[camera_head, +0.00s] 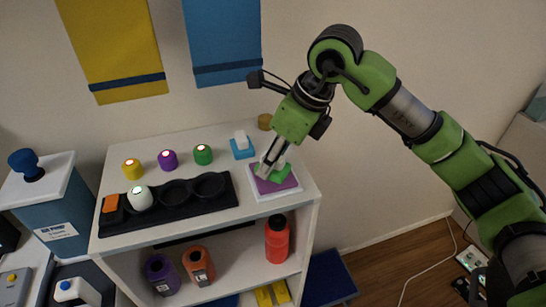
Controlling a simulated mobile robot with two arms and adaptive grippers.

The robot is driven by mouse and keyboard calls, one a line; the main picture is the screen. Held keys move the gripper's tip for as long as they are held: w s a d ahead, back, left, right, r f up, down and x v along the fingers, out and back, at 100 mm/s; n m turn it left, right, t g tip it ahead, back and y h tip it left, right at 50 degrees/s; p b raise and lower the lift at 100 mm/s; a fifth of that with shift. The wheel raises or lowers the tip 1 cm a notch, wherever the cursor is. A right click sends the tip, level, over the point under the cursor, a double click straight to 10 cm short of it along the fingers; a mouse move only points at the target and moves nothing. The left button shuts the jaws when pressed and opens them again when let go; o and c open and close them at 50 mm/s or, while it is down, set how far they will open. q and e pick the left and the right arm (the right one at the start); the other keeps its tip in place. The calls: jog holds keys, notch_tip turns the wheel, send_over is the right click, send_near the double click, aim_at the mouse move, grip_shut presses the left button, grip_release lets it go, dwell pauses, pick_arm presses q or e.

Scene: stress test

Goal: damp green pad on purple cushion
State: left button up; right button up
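The green pad (285,173) lies over the purple cushion (278,185), which sits on a white base (290,190) at the right end of the shelf top. Some purple shows around the pad's front and left. My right gripper (268,168) points down at the pad, its fingertips at the pad's left part, where a small whitish part shows. The fingers hide part of the pad, and I cannot tell whether they grip it. Whether the pad touches the cushion everywhere is also unclear. My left gripper is not in view.
A blue pad with a white handle (242,146) stands left of the cushion. Yellow (132,169), purple (168,160) and green (203,155) knobs line the back. A black rack (225,199) lies in front. A brown round piece (265,122) stands behind.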

jog(key=shift+s+f+b, duration=0.1)
jog(key=shift+f+b, duration=0.15)
jog(key=shift+b, duration=0.1)
dwell(1.2)
jog(key=shift+r+p, duration=1.75)
jog(key=shift+r, duration=1.95)
